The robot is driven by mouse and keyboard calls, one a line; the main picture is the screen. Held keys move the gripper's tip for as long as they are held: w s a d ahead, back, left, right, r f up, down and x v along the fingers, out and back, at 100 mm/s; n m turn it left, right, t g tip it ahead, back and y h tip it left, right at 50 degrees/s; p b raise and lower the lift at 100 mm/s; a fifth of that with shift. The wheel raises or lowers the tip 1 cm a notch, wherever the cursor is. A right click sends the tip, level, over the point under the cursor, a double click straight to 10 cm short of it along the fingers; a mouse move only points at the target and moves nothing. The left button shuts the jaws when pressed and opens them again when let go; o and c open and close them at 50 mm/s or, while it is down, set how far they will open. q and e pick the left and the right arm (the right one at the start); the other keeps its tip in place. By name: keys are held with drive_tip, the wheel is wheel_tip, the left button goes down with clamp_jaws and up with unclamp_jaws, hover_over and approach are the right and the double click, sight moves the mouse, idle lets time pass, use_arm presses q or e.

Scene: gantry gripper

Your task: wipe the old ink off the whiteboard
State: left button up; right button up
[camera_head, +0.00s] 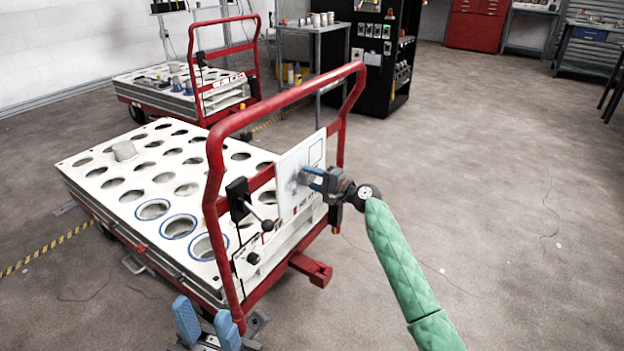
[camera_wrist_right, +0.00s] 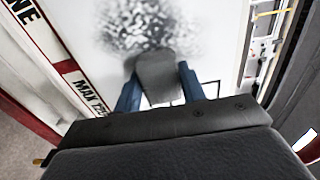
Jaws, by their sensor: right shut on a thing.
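The whiteboard (camera_head: 290,205) is a white upright panel on the red push handle of the near cart. A dark grey speckled ink patch (camera_wrist_right: 150,25) is on the board in the right wrist view. My right gripper (camera_head: 312,178) is at the board's face, with its blue fingers shut on a grey eraser (camera_wrist_right: 158,75). The eraser lies at the lower edge of the ink patch; I cannot tell whether it touches the board. My left gripper (camera_head: 206,315) is low at the bottom left, near the cart's handle end, with its blue fingers apart and empty.
The near cart (camera_head: 75,165) has a white top with many round holes. Its red handle (camera_head: 215,160) frames the board, with a black lever bracket (camera_head: 238,198) beside it. A second cart (camera_head: 130,90) and a black tool rack (camera_head: 375,60) stand behind. The floor at right is clear.

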sight(307, 178)
drive_tip(key=shift+s+a+p, duration=0.75)
drive_tip(key=shift+s+a, duration=0.05)
drive_tip(key=shift+s, duration=0.35)
drive_tip(key=shift+s+a+p, duration=0.75)
drive_tip(key=shift+s+a, duration=0.05)
drive_tip(key=shift+s, duration=0.3)
drive_tip(key=shift+s+a, duration=0.15)
drive_tip(key=shift+s, duration=0.1)
drive_tip(key=shift+s+a+p, duration=0.85)
drive_tip(key=shift+s+a, duration=0.1)
drive_tip(key=shift+s, duration=0.15)
drive_tip(key=shift+r+p, duration=0.7)
drive_tip(key=shift+r, duration=0.15)
drive_tip(key=shift+w+d+f+b, duration=0.15)
drive_tip(key=shift+w+d+b, duration=0.65)
drive_tip(key=shift+w, duration=0.1)
drive_tip(key=shift+w+d+b, duration=0.5)
drive_tip(key=shift+w+d, duration=0.05)
drive_tip(key=shift+w, duration=0.25)
drive_tip(key=shift+w+d+b, duration=0.5)
drive_tip(key=shift+w, duration=0.3)
drive_tip(key=shift+w+d+b, duration=0.75)
drive_tip(key=shift+w, duration=0.25)
drive_tip(key=shift+w+d, duration=0.1)
drive_tip(key=shift+w, duration=0.05)
